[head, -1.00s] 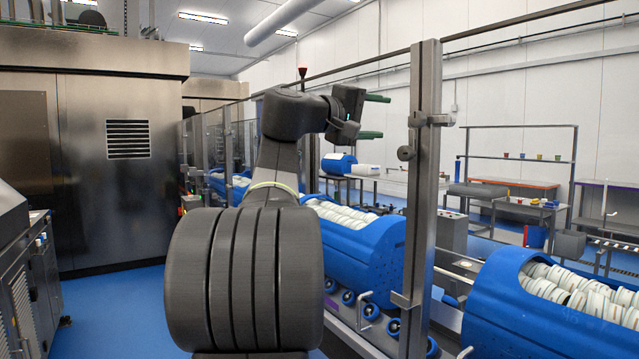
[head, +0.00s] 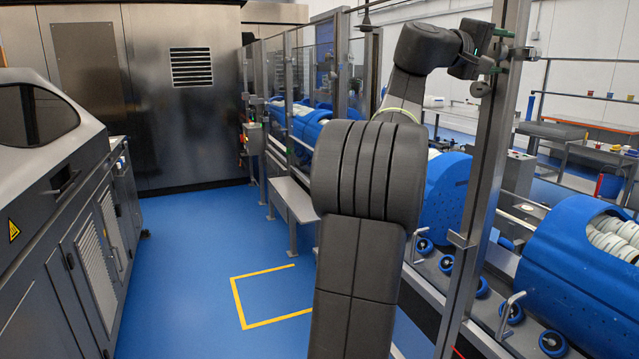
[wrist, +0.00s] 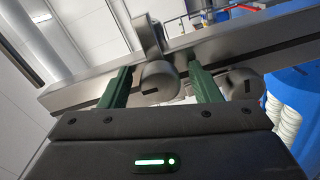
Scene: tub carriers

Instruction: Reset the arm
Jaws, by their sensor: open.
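My gripper (head: 505,51) is at the upper right of the head view, at the end of my raised arm, close to the steel fence post (head: 492,170). In the wrist view its two green fingers (wrist: 162,85) stand apart with nothing held between them. Behind them lie a steel post (wrist: 232,50) and a round metal clamp (wrist: 159,82). I cannot tell whether the fingers touch the post.
Blue tub carriers (head: 585,262) holding white items stand behind the glass fence on the right. A grey machine (head: 60,215) stands at left. A small steel bench (head: 293,200) is by the fence. Blue floor with a yellow marking (head: 238,300) is clear between.

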